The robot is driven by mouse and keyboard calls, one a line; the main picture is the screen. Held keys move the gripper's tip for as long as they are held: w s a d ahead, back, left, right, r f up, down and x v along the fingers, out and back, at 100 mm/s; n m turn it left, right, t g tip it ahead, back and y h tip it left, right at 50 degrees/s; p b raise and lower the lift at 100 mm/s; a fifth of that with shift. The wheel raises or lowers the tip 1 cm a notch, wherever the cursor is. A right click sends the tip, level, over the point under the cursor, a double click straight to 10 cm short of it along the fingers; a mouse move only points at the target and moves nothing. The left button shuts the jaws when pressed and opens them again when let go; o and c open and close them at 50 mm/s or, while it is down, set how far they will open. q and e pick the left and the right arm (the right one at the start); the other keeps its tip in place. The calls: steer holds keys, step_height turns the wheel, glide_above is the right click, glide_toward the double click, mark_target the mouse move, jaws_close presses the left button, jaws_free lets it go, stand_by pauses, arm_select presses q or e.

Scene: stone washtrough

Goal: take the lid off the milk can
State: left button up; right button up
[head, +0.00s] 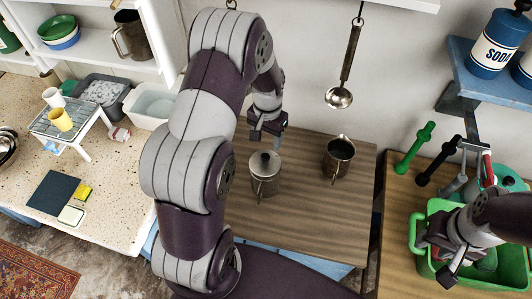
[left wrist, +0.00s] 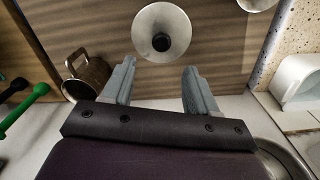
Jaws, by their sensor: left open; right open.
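The milk can (head: 266,186) is a metallic can with a side handle, standing upright on the wooden table. Its lid (head: 262,165) sits on top with a dark knob. In the left wrist view the pale round lid (left wrist: 148,22) with its dark knob (left wrist: 161,42) shows just beyond the fingertips. My left gripper (head: 268,137) is open and empty, behind and above the can, apart from it. Its two fingers (left wrist: 160,75) show spread in the left wrist view. My right gripper (head: 436,260) is open and empty by the green crate at the right.
A metal mug (head: 339,157) stands right of the can; it also shows in the left wrist view (left wrist: 88,73). A ladle (head: 339,97) hangs on the wall behind. A green crate (head: 414,232) stands at the right. The table (head: 300,222) in front of the can is bare.

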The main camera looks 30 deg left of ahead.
mark_target(265, 157)
arm_select(q)
steer(key=shift+s+d+f+p, duration=0.15)
steer(key=shift+s+f+p, duration=0.3)
steer(key=shift+s, duration=0.55)
steer(key=shift+s+f+p, duration=0.2)
steer(key=shift+f+p, duration=0.4)
steer(key=shift+f, duration=0.25)
steer(key=f, duration=0.1)
steer(key=w+f, duration=0.1)
steer(key=f, duration=0.1)
steer(key=shift+w+a+f+p, duration=0.15)
steer(key=shift+a+f+p, duration=0.1)
steer(key=shift+a+p, duration=0.1)
steer(key=shift+w+d+f, duration=0.1)
steer(key=shift+w+f, duration=0.05)
steer(key=shift+f, duration=0.2)
steer(key=shift+s+d+r, duration=0.1)
steer(key=shift+s, duration=0.15)
steer(key=shift+s+r, duration=0.1)
steer(key=shift+s, duration=0.05)
steer(key=c, duration=1)
jaws_close()
arm_select(e)
steer(key=r, duration=0.1)
steer(key=s+r, duration=0.1)
steer(key=r, duration=0.1)
steer(key=shift+s+r, duration=0.15)
steer(key=shift+s, duration=0.1)
